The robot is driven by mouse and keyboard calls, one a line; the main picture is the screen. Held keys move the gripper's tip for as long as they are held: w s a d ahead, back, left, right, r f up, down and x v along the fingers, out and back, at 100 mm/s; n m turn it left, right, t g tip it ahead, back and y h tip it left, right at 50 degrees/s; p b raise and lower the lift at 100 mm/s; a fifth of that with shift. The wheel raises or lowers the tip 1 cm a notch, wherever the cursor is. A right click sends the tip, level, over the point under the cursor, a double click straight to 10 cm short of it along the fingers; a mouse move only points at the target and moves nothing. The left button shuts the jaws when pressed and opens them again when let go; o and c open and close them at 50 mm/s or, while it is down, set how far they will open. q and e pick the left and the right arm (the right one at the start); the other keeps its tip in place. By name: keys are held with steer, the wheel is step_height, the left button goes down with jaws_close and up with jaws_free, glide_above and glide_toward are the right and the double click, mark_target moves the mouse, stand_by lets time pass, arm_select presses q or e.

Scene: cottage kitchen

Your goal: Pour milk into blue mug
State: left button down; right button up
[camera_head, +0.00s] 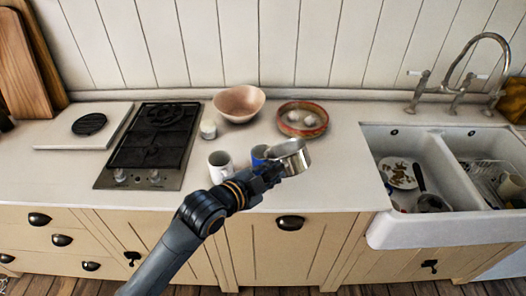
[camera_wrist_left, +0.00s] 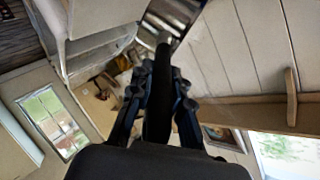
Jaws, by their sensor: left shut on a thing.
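A metal pot (camera_head: 290,154) with a shiny side is held above the front of the counter, tilted. My left gripper (camera_head: 268,175) is shut on its handle. In the left wrist view the gripper (camera_wrist_left: 158,95) grasps a dark handle (camera_wrist_left: 158,70), with the metal pot (camera_wrist_left: 172,18) at the top edge. The blue mug (camera_head: 259,153) stands on the counter just behind the gripper, mostly hidden by the gripper and pot. The pot's inside is partly seen, and I cannot tell whether milk is in it or flowing out.
A white mug (camera_head: 219,166) stands left of the blue mug. A small jar (camera_head: 208,129), a pink bowl (camera_head: 239,103) and a reddish-brown dish (camera_head: 302,118) stand behind. A black hob (camera_head: 152,145) is left; a white sink (camera_head: 425,231) with dishes is right.

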arm_select(q)
steer(key=s+d+f+m+t+y+b, duration=0.1)
steer(key=s+d+f+m+t+b, duration=0.1)
steer(key=s+d+f+m+b, duration=0.2)
step_height(320, 180, down, 4)
steer(key=shift+s+d+r+b, duration=0.15)
steer(key=shift+s+d+b, duration=0.25)
steer(key=shift+s+d, duration=0.25)
steer(key=shift+w, duration=0.1)
stand_by(0.5)
stand_by(2.0)
